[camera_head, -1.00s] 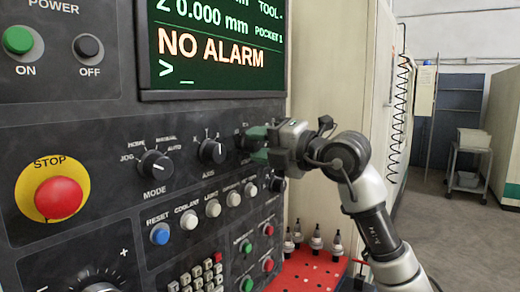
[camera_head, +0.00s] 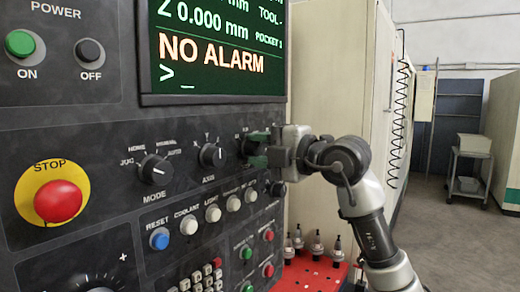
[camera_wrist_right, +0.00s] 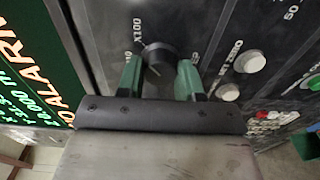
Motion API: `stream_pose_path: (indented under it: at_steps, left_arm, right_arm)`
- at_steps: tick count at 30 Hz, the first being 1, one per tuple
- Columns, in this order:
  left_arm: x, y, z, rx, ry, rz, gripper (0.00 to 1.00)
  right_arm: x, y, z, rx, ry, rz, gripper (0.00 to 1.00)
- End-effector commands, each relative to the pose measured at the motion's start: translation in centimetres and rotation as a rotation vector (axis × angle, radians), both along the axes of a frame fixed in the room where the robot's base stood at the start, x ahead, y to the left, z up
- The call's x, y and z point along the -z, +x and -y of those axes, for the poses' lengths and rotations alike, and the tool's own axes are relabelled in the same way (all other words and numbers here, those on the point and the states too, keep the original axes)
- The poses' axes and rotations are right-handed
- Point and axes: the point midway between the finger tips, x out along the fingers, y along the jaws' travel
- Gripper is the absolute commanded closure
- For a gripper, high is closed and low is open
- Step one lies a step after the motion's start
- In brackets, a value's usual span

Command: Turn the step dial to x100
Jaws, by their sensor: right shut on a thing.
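The step dial is a round black knob on the dark control panel, right of the AXIS dial (camera_head: 212,155). In the head view it is mostly hidden by my right gripper (camera_head: 258,149). In the right wrist view the step dial (camera_wrist_right: 157,56) sits between the two green fingers of my right gripper (camera_wrist_right: 160,78), which is shut on it. An X100 label (camera_wrist_right: 138,30) is printed on the panel beside the knob. I cannot clearly read where the dial's mark points. My left gripper is not in view.
The MODE dial (camera_head: 155,169) and a row of round push buttons (camera_head: 212,214) are on the same panel. A red STOP button (camera_head: 58,201) is at the left. The screen (camera_head: 215,45) above reads NO ALARM. A red tray (camera_head: 312,276) with tool holders stands below my right arm.

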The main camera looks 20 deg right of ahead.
Motion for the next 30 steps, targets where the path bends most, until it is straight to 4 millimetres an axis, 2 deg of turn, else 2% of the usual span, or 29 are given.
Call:
stream_pose_path:
  at_steps: [2, 3, 8, 19, 30]
  left_arm:
    - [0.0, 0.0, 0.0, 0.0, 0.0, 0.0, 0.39]
    - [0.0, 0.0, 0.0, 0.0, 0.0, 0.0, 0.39]
    - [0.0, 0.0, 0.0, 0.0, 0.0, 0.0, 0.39]
    - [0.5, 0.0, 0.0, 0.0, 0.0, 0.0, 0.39]
    - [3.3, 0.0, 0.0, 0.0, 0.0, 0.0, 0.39]
  right_arm:
    - [0.0, 0.0, 0.0, 0.002, 0.0, 0.0, 0.88]
    - [0.0, 0.0, 0.0, 0.002, -0.001, 0.001, 0.61]
    - [0.0, 0.0, 0.0, 0.001, -0.001, 0.001, 0.39]
    - [0.1, -0.6, 0.6, 0.003, -0.001, 0.003, 0.39]
    - [0.4, -6.1, 4.9, 0.004, -0.002, 0.003, 0.39]
